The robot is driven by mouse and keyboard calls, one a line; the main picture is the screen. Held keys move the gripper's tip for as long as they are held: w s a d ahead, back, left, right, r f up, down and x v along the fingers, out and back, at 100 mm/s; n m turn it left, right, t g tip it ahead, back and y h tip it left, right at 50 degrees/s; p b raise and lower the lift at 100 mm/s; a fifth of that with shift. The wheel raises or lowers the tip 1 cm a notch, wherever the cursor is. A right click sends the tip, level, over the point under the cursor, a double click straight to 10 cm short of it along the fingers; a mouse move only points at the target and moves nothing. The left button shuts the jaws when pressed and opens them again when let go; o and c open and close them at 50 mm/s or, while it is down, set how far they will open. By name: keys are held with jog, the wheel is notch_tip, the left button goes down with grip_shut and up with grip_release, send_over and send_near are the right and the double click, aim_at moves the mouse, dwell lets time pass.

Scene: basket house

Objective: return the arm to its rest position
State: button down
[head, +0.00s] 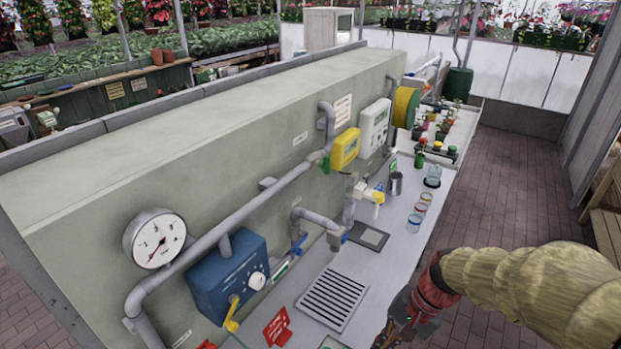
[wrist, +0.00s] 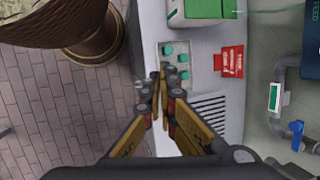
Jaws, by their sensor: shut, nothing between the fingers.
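My gripper (wrist: 161,72) is shut and empty in the wrist view. Its fingertips meet over the edge of the pale counter, beside a small grey tray with several green-capped items (wrist: 174,58). In the head view, part of my gripper (head: 398,327) shows at the bottom, at the counter's front edge; its fingertips are cut off by the frame. My arm, in a yellowish sleeve, reaches in from the right.
The counter (head: 398,242) carries a drain grate (head: 333,299), a red card (head: 277,326) and glasses (head: 414,222). Pipes, a blue box (head: 228,277) and a gauge (head: 155,239) line the wall. A round wooden object (wrist: 75,28) stands beside the counter. Brick floor (head: 500,190) lies open to the right.

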jog(key=s+d+r+n+t+h+b, duration=0.3)
jog(key=s+r+n+t+h+b, duration=0.1)
jog(key=s+r+n+t+b, duration=0.2)
jog(key=shift+s+d+r+n+h+b, duration=0.3)
jog(key=shift+s+r+n+b, duration=0.2)
jog(key=shift+s+r+b, duration=0.55)
jog(key=c, duration=2.6)
grip_release()
